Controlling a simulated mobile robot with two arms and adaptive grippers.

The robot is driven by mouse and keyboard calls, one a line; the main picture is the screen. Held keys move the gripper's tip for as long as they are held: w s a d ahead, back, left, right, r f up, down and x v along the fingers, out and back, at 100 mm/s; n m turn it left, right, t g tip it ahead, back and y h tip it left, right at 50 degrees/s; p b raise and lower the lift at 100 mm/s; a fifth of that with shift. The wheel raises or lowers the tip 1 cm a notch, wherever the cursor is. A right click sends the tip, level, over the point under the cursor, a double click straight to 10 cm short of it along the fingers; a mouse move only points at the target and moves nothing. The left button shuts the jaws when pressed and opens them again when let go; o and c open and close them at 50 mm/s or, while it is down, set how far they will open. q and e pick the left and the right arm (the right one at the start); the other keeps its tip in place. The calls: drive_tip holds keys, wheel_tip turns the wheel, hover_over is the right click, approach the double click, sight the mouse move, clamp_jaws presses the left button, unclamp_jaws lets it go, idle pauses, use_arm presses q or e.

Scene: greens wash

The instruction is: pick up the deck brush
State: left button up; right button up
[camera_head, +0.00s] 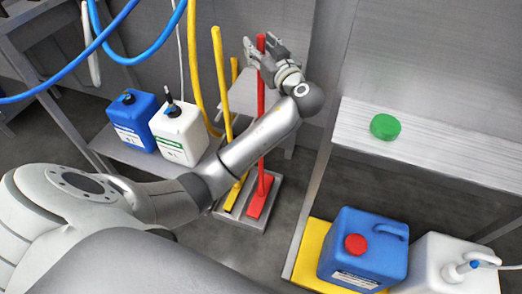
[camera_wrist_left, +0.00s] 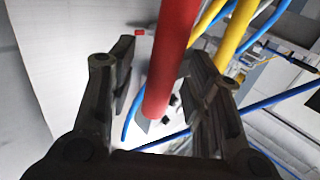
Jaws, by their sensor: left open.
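A deck brush with a red handle (camera_head: 261,98) and a red head (camera_head: 261,197) stands upright in a low grey tray (camera_head: 235,218). My left gripper (camera_head: 264,50) is near the top of this handle, with its jaws open. In the left wrist view the red handle (camera_wrist_left: 170,65) passes between the two open fingers of the gripper (camera_wrist_left: 158,78), with gaps on both sides. My forearm hides part of the lower handle in the head view. My right gripper is not in view.
A yellow-handled tool (camera_head: 221,75) stands left of the red one, close by. A blue jug (camera_head: 132,120) and a white jug (camera_head: 180,133) sit on a shelf to the left. A steel table (camera_head: 450,140) with a green lid (camera_head: 385,127) stands right. Blue hoses hang upper left.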

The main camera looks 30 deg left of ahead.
use_arm(q)
clamp_jaws()
idle(0.3)
drive_tip(key=shift+r, duration=0.25)
